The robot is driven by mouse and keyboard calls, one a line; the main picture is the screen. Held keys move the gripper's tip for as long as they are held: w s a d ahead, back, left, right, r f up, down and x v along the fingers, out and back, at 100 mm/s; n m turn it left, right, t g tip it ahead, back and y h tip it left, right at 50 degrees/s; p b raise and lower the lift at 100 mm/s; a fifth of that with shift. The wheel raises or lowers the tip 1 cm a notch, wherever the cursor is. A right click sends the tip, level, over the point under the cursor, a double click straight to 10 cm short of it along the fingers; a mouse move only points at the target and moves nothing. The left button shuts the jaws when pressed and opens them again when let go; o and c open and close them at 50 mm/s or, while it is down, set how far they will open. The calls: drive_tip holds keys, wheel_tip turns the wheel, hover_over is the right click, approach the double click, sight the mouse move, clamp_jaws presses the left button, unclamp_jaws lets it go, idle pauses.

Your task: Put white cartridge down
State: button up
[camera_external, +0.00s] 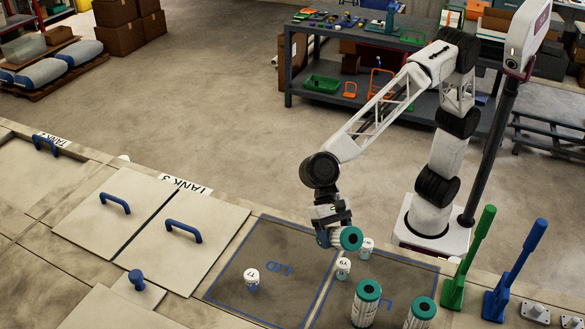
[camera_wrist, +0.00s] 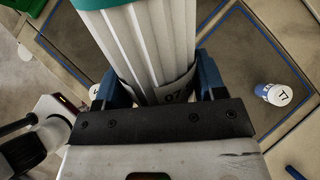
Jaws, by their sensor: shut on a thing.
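The white cartridge (camera_external: 349,238), ribbed and with a teal end cap, is held tilted above the counter. In the wrist view its white ribbed body (camera_wrist: 150,40) fills the top middle, with a teal band at the upper edge and a dark-lettered label near the fingers. My gripper (camera_external: 326,238) is shut on it, with blue fingers on both sides of the body in the wrist view (camera_wrist: 162,80). Two similar cartridges stand upright at the front right, one (camera_external: 365,305) left of the other (camera_external: 420,315). The held cartridge's far end is hidden.
A small white jar marked T7 (camera_external: 252,276) stands on the left blue-outlined dark area (camera_external: 290,240). Two more jars stand near the gripper, one (camera_external: 343,268) in front of the other (camera_external: 367,246). Blue-handled lids (camera_external: 195,245) lie left. Green (camera_external: 468,260) and blue (camera_external: 515,275) upright handles stand right.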

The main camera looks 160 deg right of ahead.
drive_tip(key=w+d+r+m+t+y, duration=0.2)
drive_tip(key=w+r+m+t+y, duration=0.15)
drive_tip(key=w+t, duration=0.55)
drive_tip(key=shift+y, duration=0.45)
drive_tip(key=shift+w+a+f, duration=0.1)
drive_tip(key=shift+w+f, duration=0.15)
drive_tip(key=shift+f, duration=1.05)
drive_tip(key=shift+w+f, duration=0.2)
drive_tip(key=shift+f, duration=1.1)
drive_tip(key=shift+f, duration=0.1)
drive_tip(key=shift+f, duration=2.4)
drive_tip(key=shift+f, duration=2.5)
drive_tip(key=shift+f, duration=0.15)
drive_tip(key=o, duration=1.1)
